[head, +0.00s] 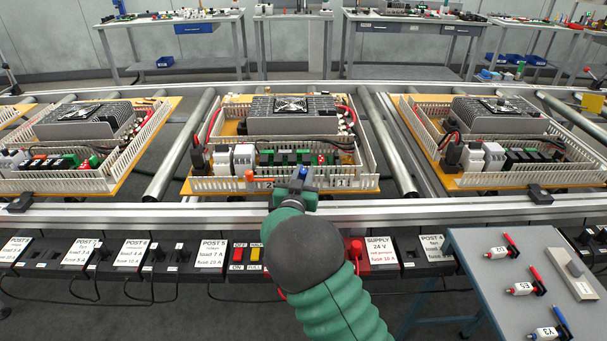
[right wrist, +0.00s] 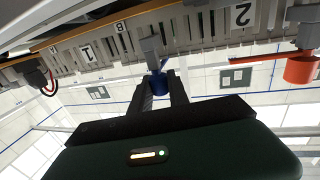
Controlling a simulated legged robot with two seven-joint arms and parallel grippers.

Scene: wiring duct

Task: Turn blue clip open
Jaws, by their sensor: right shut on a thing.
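The blue clip (head: 303,172) is at the front wall of the middle board's wiring duct (head: 222,184). My right gripper (head: 297,188) reaches up to it from the front. In the right wrist view, the blue clip (right wrist: 157,82) lies between the fingertips of my right gripper (right wrist: 158,90), which are shut on it. A grey stem above the blue part meets the slotted duct wall. The fingers cover part of the clip, so its exact turn is hard to tell. My left gripper is not in view.
An orange clip (head: 250,176) sits left of the blue one on the same duct; it also shows in the right wrist view (right wrist: 300,68). A metal rail (head: 120,212) runs below the boards. A side table (head: 490,262) with labelled parts stands front right.

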